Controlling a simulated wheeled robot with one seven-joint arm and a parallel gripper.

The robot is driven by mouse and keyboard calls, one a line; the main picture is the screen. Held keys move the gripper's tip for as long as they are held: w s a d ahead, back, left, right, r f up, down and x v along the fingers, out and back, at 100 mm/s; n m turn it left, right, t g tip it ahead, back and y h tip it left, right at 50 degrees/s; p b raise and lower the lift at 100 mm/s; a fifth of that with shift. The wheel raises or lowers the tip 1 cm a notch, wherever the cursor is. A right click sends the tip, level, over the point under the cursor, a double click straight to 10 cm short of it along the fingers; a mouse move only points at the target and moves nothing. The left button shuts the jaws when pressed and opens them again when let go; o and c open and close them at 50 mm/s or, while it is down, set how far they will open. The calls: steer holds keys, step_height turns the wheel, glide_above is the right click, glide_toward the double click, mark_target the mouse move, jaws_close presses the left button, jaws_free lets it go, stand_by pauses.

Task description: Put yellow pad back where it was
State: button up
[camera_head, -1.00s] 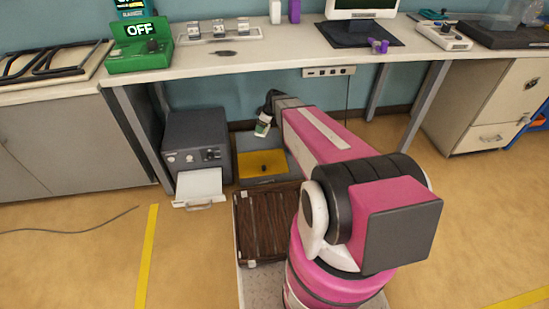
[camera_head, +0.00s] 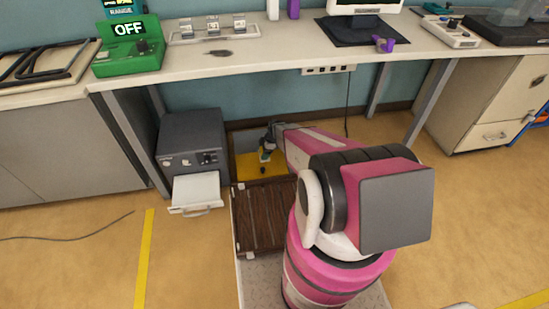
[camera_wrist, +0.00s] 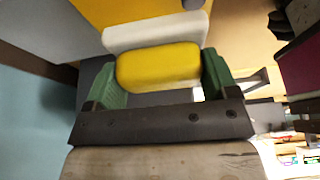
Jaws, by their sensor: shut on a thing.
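My gripper (camera_wrist: 158,85) has green fingers and is shut on the yellow pad (camera_wrist: 158,67), one finger at each end. A white block-like part (camera_wrist: 125,38) shows directly behind the pad; I cannot tell whether it belongs to it. In the head view my gripper (camera_head: 266,154) is low under the table, over or in front of a grey bin-like spot with a yellow surface (camera_head: 247,165). The pad itself is too small to make out there. Yellow also fills the top of the wrist view (camera_wrist: 140,10). Whether the pad touches anything beneath is unclear.
A grey machine (camera_head: 192,140) with a white tray (camera_head: 196,190) stands close left of the yellow spot. A dark brown slatted panel (camera_head: 262,215) lies in front. The worktable (camera_head: 280,58) overhangs behind, with its legs on both sides. Open floor lies left and right.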

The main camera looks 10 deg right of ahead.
steer(key=d+f, duration=0.1)
steer(key=d, duration=0.1)
steer(key=w+d+f, duration=0.1)
steer(key=d, duration=0.1)
steer(key=w+d+f, duration=0.1)
steer(key=d+f, duration=0.1)
steer(key=shift+d, duration=0.2)
steer(key=shift+f, duration=2)
steer(key=o, duration=0.8)
steer(key=shift+f, duration=0.15)
steer(key=shift+c, duration=0.2)
